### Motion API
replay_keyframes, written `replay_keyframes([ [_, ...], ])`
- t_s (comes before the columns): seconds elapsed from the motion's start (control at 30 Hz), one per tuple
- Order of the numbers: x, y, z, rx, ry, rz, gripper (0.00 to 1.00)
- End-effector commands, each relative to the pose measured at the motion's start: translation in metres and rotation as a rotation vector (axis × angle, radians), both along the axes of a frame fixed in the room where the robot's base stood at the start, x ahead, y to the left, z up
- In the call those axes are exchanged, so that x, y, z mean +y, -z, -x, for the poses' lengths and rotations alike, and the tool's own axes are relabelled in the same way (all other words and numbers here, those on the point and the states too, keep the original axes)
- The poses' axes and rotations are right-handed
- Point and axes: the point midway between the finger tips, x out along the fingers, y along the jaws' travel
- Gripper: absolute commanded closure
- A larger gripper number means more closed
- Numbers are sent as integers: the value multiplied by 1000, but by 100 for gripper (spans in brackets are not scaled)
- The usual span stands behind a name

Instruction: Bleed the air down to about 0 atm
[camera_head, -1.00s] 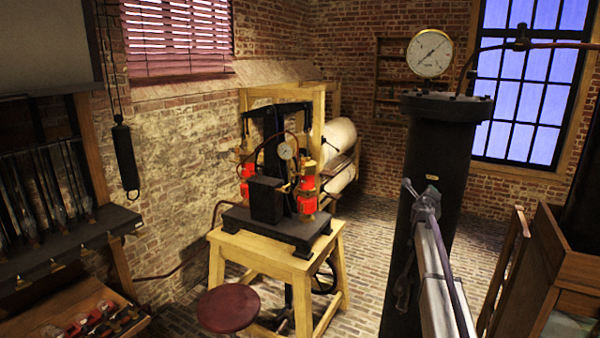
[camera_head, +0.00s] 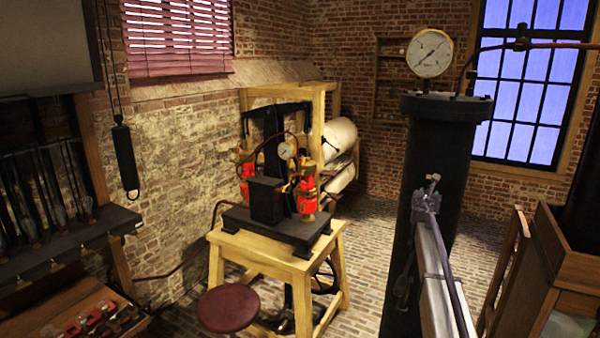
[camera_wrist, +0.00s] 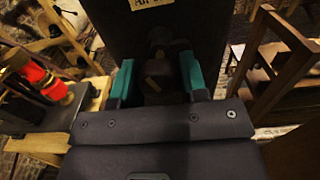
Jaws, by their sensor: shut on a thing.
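The tall black cylinder (camera_head: 440,150) stands right of centre in the head view, with a round white dial gauge (camera_head: 430,53) on top. The gauge's needle slants from lower left to upper right; its figures are too small to read. In the wrist view the dark cylinder wall (camera_wrist: 165,22) carries a pale label (camera_wrist: 150,3), only partly in frame. My gripper (camera_wrist: 155,85), with teal finger pads, is shut on a small dark brown valve handle (camera_wrist: 157,76) in front of the cylinder. In the head view my arm hides the handle.
A wooden stand (camera_head: 265,262) with a black pump and red parts is left of the cylinder. A round dark red stool (camera_head: 228,309) stands before it. A wooden cabinet (camera_head: 565,260) is close on the right. Brick floor (camera_head: 375,240) lies open behind the stand.

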Motion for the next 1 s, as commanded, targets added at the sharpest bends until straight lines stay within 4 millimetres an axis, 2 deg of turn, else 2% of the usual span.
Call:
replay_keyframes([
  [0.1, 0, 0, 0, -74, 0, -136, 83],
  [0.37, 0, 0, 0, -92, 0, -168, 83],
  [0.5, 0, 0, 0, -176, 0, -322, 82],
  [0.67, 0, 0, 0, -191, 0, -348, 83],
  [0.7, 0, 0, 0, -191, 0, -348, 59],
  [1.0, 0, 0, 0, -189, 0, -346, 30],
])
